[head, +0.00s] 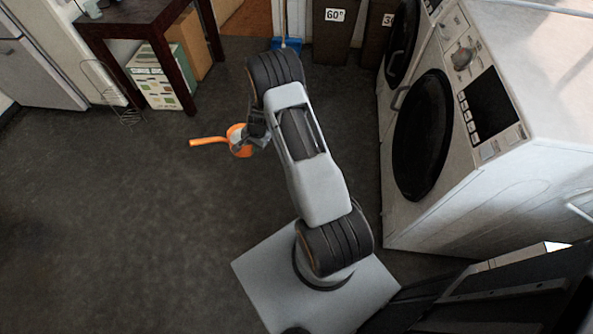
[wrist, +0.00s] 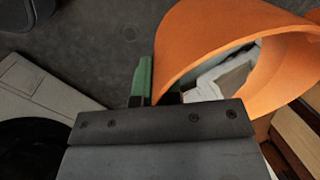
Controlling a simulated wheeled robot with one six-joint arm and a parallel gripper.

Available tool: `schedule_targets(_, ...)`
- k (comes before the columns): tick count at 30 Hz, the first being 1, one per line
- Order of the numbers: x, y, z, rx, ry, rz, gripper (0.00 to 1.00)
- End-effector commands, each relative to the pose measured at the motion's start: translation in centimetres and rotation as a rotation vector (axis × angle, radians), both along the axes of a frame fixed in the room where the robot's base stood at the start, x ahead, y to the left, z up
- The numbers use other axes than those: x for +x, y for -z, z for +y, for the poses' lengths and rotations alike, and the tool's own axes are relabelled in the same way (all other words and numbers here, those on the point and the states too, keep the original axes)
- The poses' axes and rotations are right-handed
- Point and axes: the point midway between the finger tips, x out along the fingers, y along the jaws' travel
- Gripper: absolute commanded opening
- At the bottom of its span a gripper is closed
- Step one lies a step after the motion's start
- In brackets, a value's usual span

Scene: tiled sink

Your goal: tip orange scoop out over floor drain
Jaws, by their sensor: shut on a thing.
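The orange scoop (head: 241,151) is held off my arm's end in the head view, its handle (head: 207,141) pointing left. My gripper (head: 252,136) is shut on the scoop at its right side. In the wrist view the scoop's wide rim (wrist: 205,36) fills the upper right, and a green fingertip (wrist: 143,80) lies against its outside. Something pale shows within the rim; I cannot tell if it is contents. I cannot make out a drain in the head view.
White front-loading machines (head: 500,130) stand at the right. A dark wooden table (head: 140,25) with boxes (head: 160,78) below and a wire rack (head: 113,95) are at the upper left. Dark bins (head: 332,45) stand at the back. The floor at the left is clear.

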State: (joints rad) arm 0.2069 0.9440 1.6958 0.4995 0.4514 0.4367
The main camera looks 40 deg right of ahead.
Motion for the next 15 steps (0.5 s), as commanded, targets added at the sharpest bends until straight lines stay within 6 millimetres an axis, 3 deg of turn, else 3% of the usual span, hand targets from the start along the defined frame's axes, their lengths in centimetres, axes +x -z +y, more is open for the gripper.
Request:
schedule_targets(1,0.4,2.6,-0.3,-0.007,0.044,-0.001,0.0)
schedule_targets(15,3.8,15.9,-2.9,-0.076,0.507,0.022,0.0)
